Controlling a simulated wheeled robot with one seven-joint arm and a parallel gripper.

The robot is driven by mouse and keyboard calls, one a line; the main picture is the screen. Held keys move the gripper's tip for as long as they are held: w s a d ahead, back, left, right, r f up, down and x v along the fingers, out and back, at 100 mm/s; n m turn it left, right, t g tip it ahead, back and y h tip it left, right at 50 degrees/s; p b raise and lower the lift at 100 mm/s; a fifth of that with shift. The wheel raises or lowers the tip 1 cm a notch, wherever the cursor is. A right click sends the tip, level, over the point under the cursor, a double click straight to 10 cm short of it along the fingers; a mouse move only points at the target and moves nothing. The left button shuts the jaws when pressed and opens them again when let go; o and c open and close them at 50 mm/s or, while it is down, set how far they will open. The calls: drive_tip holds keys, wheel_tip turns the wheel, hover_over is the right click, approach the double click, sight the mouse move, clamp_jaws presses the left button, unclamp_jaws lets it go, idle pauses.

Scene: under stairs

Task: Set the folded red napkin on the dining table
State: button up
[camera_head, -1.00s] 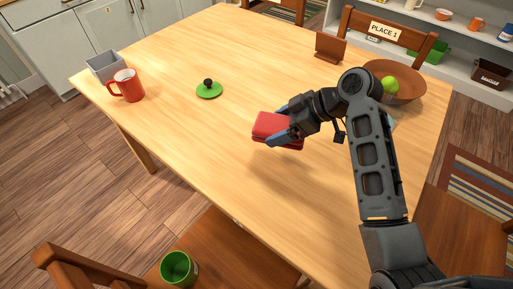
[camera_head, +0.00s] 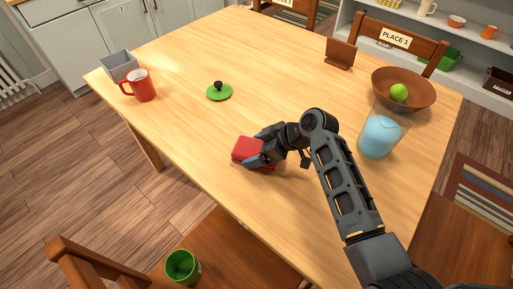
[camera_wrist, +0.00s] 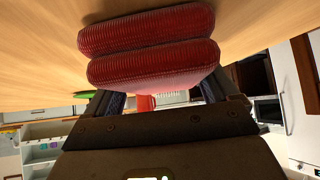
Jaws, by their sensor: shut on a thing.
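The folded red napkin (camera_head: 247,152) is in my gripper (camera_head: 262,153), over the near left part of the wooden dining table (camera_head: 225,55). My gripper is shut on the napkin's right side. In the wrist view the napkin (camera_wrist: 150,50) shows as two thick ribbed folds between the fingers, close to the table top (camera_wrist: 40,55). I cannot tell for sure whether its underside touches the wood.
A green lid (camera_head: 219,93), a red mug (camera_head: 141,86) and a grey box (camera_head: 119,65) stand farther left. A blue cup (camera_head: 380,137), a wooden bowl (camera_head: 404,88) with a green fruit and a brown stand (camera_head: 340,53) are right. A green cup (camera_head: 183,267) sits on a chair.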

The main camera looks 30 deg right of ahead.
drive_tip(key=shift+f, duration=0.2)
drive_tip(key=o, duration=0.9)
drive_tip(key=shift+r, duration=0.1)
drive_tip(key=shift+r, duration=0.1)
drive_tip(key=shift+s+d+r, duration=0.1)
drive_tip(key=shift+d+r, duration=0.05)
drive_tip(key=shift+r, duration=0.05)
drive_tip(key=v, duration=1.1)
drive_tip(key=shift+s+d+r, duration=0.1)
drive_tip(key=shift+s+r, duration=0.05)
drive_tip(key=shift+r, duration=0.1)
